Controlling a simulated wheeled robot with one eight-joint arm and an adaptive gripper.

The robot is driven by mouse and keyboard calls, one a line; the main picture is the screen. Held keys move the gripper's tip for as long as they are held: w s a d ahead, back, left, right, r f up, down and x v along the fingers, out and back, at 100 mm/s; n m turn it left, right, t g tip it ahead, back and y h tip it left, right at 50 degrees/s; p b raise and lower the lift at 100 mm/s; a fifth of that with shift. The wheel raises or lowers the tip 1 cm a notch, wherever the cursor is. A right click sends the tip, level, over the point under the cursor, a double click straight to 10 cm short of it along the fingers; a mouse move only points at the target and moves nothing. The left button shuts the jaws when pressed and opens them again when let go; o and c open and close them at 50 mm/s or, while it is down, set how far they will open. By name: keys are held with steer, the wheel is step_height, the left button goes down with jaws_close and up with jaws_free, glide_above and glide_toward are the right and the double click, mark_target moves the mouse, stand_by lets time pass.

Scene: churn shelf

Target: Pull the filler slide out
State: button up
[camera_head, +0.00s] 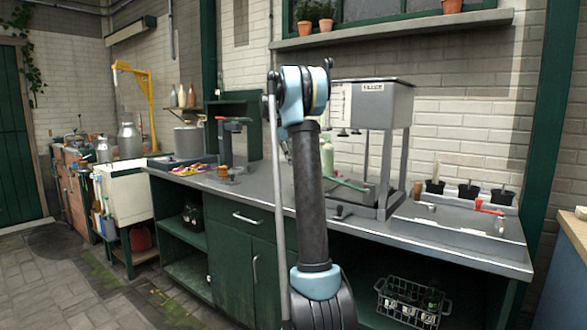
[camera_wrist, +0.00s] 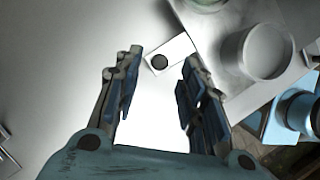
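The filler is a grey box tank (camera_head: 385,102) on a metal stand at the back of the bench. A flat piece with a dark knob (camera_head: 338,211) sits low at the front of its stand, and may be the filler slide. In the wrist view a small pale plate with a dark round knob (camera_wrist: 159,64) lies beyond and between my fingertips. My gripper (camera_wrist: 163,57) is open, with a clear gap between the fingers and nothing held. The fingers do not visibly touch the knob. In the head view my arm hides the gripper and part of the filler.
The grey bench (camera_head: 265,196) has bare room left of the filler. A shallow sink tray (camera_head: 455,230) and several dark pots (camera_head: 468,191) are at the right. A wire bottle crate (camera_head: 412,303) stands below. A round grey part (camera_wrist: 265,55) is right of my fingers.

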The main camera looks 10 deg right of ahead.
steer(key=v, duration=0.7)
steer(key=shift+r, duration=0.4)
steer(key=shift+w+a, duration=0.1)
steer(key=shift+a, duration=0.05)
